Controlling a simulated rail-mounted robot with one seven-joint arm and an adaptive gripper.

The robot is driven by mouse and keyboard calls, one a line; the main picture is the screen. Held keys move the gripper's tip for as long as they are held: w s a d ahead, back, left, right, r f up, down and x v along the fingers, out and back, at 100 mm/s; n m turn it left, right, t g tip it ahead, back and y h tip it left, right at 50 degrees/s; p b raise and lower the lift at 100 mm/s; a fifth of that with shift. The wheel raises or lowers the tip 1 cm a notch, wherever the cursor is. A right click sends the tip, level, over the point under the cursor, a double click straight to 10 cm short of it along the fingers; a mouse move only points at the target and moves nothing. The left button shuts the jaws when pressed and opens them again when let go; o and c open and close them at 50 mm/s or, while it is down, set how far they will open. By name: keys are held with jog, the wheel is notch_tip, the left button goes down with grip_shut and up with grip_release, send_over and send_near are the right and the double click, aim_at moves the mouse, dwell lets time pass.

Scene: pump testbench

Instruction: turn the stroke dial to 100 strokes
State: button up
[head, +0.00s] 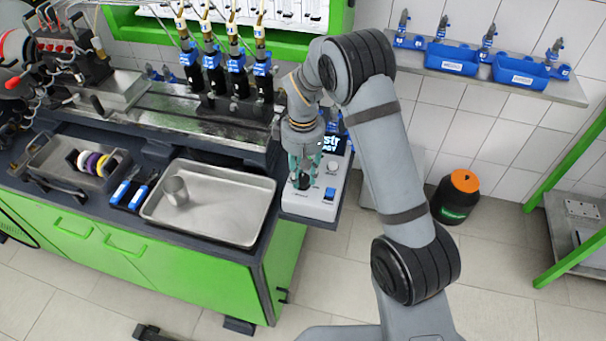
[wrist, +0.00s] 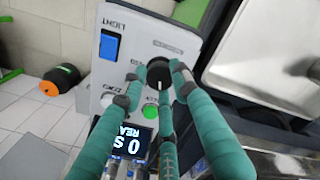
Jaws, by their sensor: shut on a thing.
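The black stroke dial (wrist: 158,74), with a pale mark on it, sits on the white control panel (wrist: 178,22). My gripper (wrist: 157,84) has its teal fingers shut around the dial in the wrist view. In the head view my gripper (head: 303,178) points down at the panel (head: 308,208) and mostly hides the dial. The display (wrist: 128,145) is lit and upside down in the wrist view. A "0 S" and part of a word show on it; the fingers cover the rest, so the full number cannot be read.
The panel also bears a green button (wrist: 150,111) and a blue LIGHT switch (wrist: 109,46), both close to the fingers. A metal tray (head: 225,210) with a metal cup (head: 177,190) lies left of the panel. A black bin with an orange lid (head: 463,183) stands on the floor.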

aim_at(303, 177)
jog(key=shift+n, duration=1.2)
jog(key=o, duration=1.1)
jog(key=shift+o, duration=0.2)
notch_tip(303, 177, up, 12)
